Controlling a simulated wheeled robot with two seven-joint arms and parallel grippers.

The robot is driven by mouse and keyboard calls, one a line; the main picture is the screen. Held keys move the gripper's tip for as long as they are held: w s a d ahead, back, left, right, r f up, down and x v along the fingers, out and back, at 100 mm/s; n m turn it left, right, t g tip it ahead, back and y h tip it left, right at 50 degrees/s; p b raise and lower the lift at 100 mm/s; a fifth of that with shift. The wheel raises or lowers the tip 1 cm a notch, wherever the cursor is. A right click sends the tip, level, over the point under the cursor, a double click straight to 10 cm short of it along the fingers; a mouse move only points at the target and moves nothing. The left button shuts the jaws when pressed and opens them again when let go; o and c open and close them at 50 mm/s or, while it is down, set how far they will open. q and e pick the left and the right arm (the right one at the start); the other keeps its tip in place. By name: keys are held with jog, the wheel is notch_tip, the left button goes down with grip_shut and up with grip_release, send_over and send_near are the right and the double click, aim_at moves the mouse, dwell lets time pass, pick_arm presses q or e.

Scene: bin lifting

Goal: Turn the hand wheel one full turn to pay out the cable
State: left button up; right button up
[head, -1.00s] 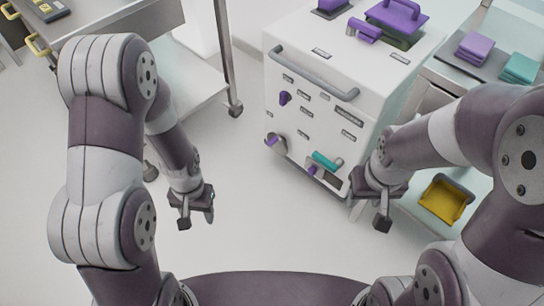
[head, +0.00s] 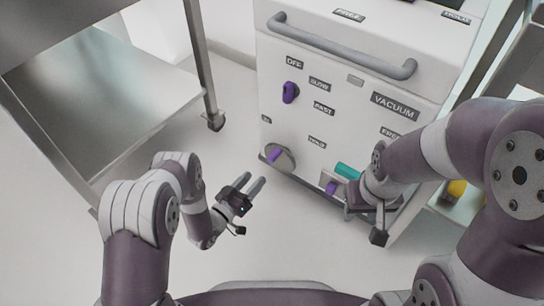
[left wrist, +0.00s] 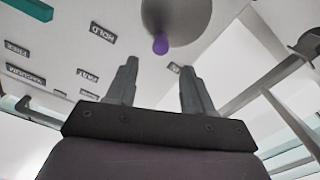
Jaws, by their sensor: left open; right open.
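The hand wheel (head: 285,158) is a grey disc low on the left of the white machine's front, with a purple handle (head: 275,155) sticking out. In the left wrist view the wheel (left wrist: 180,16) is at the top, cut off by the edge, with its purple handle (left wrist: 160,44) just beyond and between the fingertips. My left gripper (head: 255,180) is open and empty, its fingers pointing at the wheel from the lower left, apart from it. My right gripper (head: 377,222) is in front of the machine's lower right; its fingers are hard to make out. No cable is discernible.
The white machine (head: 340,90) has a grey bar handle (head: 340,45), a purple knob (head: 290,92) and a teal handle (head: 347,171). A metal cart (head: 120,100) stands at the left, a shelf at the right. The floor before the wheel is clear.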

aim_at(270, 162)
pick_arm(q)
jog(key=b+x, duration=0.1)
jog(key=x, duration=0.2)
jog(key=b+x, duration=0.2)
jog(key=x, duration=0.2)
jog(key=b+x, duration=0.2)
jog(key=x, duration=0.1)
jog(key=shift+w+d+f, duration=0.2)
jog(key=shift+w+f, duration=0.05)
jog(key=shift+w+d+r, duration=0.1)
jog(key=shift+w+r, duration=0.05)
jog(key=shift+w, duration=0.05)
grip_shut()
